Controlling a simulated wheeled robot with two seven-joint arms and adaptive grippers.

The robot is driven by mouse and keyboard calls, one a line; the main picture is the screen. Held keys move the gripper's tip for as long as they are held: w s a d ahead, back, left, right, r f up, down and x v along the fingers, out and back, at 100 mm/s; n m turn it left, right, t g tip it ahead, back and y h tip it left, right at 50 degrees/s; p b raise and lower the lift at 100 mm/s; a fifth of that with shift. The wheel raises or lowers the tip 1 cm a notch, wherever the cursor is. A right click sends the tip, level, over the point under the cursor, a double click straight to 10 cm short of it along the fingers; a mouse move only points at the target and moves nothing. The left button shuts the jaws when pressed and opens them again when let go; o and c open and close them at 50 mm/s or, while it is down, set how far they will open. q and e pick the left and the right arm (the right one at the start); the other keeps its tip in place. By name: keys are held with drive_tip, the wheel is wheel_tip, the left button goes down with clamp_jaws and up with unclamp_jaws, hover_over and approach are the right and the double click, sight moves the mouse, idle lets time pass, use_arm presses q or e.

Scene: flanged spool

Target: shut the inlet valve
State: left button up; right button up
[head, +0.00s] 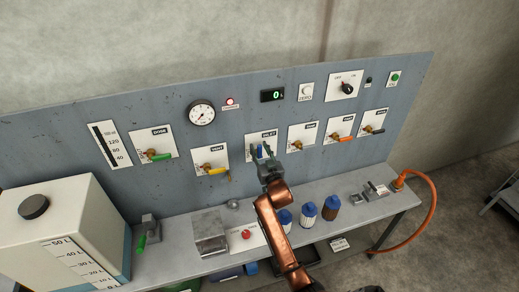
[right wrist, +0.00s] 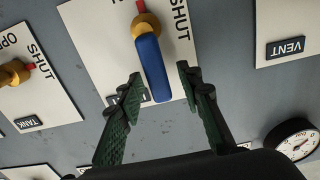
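The inlet valve is on a white plate (head: 251,139) in the middle of the grey panel, with a brass hub (right wrist: 147,25) and a blue lever (right wrist: 155,70). The lever also shows in the head view (head: 260,152). In the upside-down right wrist view the lever runs down from the hub, so it points up the panel. SHUT is printed beside the hub. My right gripper (right wrist: 160,78) is open, one finger on each side of the lever's free end, with gaps visible. It also shows in the head view (head: 261,149). My left gripper is not in view.
Neighbouring valves are the vent valve (head: 212,170) with a yellow lever and the tank valve (head: 295,146). A round gauge (head: 201,113) is above. The bench below holds a white tank (head: 62,235), a metal box (head: 210,232) and blue-capped bottles (head: 308,211).

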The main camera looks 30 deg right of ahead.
drive_tip(key=shift+c, duration=0.3)
clamp_jaws()
idle(0.3)
